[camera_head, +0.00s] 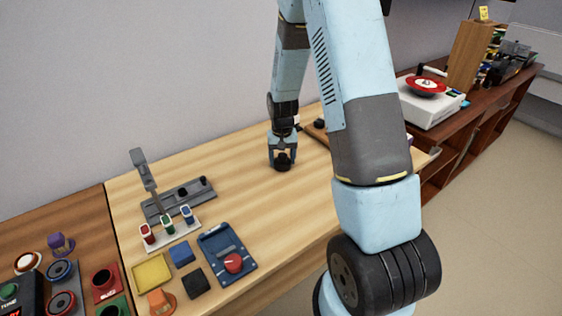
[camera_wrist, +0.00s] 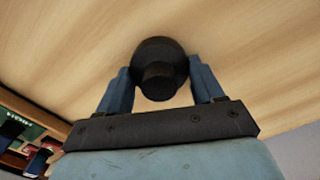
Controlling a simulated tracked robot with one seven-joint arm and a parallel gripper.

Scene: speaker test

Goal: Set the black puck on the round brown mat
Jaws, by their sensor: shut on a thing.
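My gripper (camera_head: 281,147) is shut on the black puck (camera_head: 282,161), low over the light wood table. I cannot tell whether the puck touches the table. In the wrist view the puck (camera_wrist: 158,52) sits between the two blue fingers of my gripper (camera_wrist: 160,82); it has a wide round body and a narrower knob. I cannot make out the round brown mat for certain. A brown item (camera_head: 315,134) shows partly behind my arm, right of the gripper, and its shape is mostly hidden.
A grey stand (camera_head: 180,198), a rack with coloured blocks (camera_head: 168,233) and a blue box with a red knob (camera_head: 228,254) stand left and in front. Coloured pads lie near the front left. A white device with a red dish (camera_head: 427,88) stands right.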

